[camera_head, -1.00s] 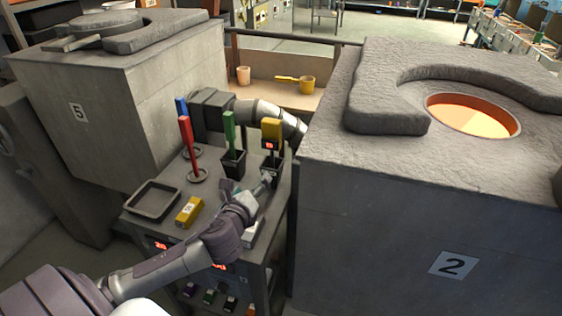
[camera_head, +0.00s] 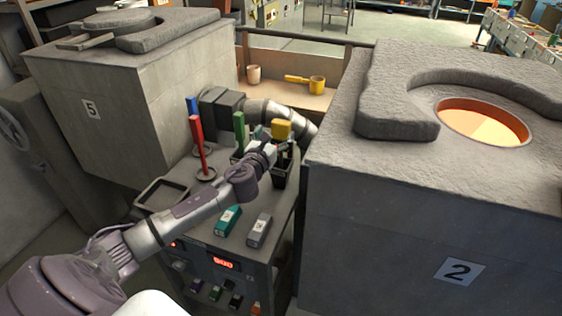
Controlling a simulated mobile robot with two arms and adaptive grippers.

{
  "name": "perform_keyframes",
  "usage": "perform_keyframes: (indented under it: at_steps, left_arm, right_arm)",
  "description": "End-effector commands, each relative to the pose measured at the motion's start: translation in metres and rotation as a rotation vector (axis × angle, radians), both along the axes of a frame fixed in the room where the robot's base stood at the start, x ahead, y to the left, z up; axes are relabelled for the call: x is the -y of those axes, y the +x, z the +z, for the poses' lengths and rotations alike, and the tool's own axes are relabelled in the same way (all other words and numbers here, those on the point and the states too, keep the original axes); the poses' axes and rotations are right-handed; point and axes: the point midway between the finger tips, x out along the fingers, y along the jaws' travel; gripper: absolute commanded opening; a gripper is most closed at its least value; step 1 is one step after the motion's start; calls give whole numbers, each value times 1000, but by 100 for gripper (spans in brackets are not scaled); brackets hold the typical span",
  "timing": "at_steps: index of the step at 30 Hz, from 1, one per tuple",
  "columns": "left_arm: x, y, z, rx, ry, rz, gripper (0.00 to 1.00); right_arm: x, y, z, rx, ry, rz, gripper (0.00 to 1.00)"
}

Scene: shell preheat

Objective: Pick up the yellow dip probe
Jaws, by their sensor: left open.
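The yellow dip probe (camera_head: 282,128) stands upright at the back right of the small bench between the two furnaces, in a black holder (camera_head: 279,178). My left gripper (camera_head: 277,148) is at the probe, just below its yellow head. It is open, with its fingers around or beside the probe; I cannot tell which. The gripper and wrist hide part of the probe's lower body and holder. My right gripper is not in view.
Green (camera_head: 239,132), red (camera_head: 198,146) and blue (camera_head: 192,105) probes stand left of the gripper. Teal (camera_head: 228,220) and grey (camera_head: 259,230) blocks lie in front. A pipe (camera_head: 275,112) runs close behind. Furnace 2 (camera_head: 420,230) walls the right side. A yellow ladle (camera_head: 316,86) is farther back.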

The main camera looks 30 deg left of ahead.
Motion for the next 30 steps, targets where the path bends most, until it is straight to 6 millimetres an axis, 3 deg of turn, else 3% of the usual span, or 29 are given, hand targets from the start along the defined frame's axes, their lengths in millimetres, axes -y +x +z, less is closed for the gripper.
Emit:
perform_keyframes:
  at_steps: [9, 19, 30]
  left_arm:
    - [-9, 42, 1, 1, -2, 3, 88]
    - [-10, 49, 0, -1, -1, 0, 88]
    - [-10, 48, 0, -1, -1, 1, 28]
  right_arm:
    - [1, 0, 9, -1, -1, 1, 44]
    - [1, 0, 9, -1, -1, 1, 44]
    - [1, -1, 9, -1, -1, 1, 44]
